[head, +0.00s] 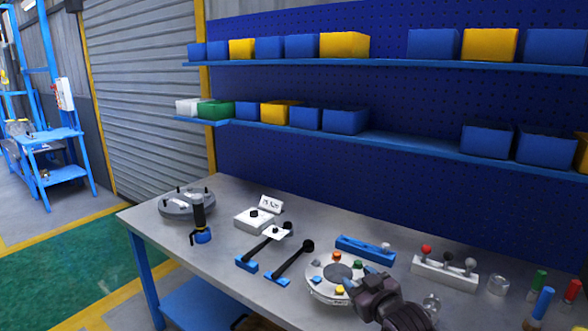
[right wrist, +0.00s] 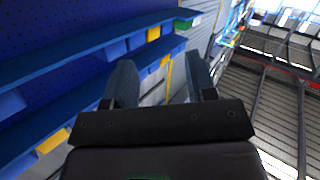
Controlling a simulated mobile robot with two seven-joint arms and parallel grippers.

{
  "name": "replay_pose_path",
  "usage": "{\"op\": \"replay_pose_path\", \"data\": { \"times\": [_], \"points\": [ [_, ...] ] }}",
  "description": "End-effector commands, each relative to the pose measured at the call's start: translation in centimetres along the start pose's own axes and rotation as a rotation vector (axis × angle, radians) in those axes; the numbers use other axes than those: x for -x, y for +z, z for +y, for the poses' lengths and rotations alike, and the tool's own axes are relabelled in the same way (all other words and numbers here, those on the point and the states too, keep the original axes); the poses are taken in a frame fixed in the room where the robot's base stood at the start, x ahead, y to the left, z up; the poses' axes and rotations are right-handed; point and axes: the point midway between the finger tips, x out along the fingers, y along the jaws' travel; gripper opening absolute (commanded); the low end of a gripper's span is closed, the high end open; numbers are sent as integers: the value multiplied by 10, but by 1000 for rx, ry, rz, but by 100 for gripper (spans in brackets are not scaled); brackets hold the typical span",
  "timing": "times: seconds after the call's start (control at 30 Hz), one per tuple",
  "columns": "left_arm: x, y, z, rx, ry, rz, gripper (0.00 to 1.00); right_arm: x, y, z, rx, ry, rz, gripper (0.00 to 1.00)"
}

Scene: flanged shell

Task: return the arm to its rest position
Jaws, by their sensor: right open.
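My right gripper (head: 358,285) is at the lower middle of the head view, in front of a round flanged shell (head: 325,291) with coloured knobs on its top. In the picture the gripper overlaps the right edge of this shell; I cannot tell how far above it the gripper is. In the right wrist view the two fingers of the gripper (right wrist: 158,85) stand apart with nothing between them. That view looks up at the shelves and the ceiling. My left gripper does not show.
The grey workbench (head: 140,216) carries another round flanged part (head: 187,204), a black and blue tool (head: 201,222), black-knobbed levers (head: 290,263), a blue tray (head: 365,248) and a white knob stand (head: 444,271). Shelves (head: 400,141) with blue and yellow bins run behind the bench.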

Motion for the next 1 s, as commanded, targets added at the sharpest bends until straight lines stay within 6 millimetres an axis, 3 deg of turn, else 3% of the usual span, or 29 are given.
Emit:
{"op": "replay_pose_path", "data": {
  "times": [0.37,0.73,0.9,1.0],
  "points": [
    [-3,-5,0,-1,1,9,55,116,101,-1,-103,151,-44,51],
    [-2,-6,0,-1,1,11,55,245,219,-25,-219,256,-304,51],
    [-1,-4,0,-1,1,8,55,284,252,-42,-253,268,-394,51],
    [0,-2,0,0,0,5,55,295,260,-46,-259,269,-418,51]
  ]
}}
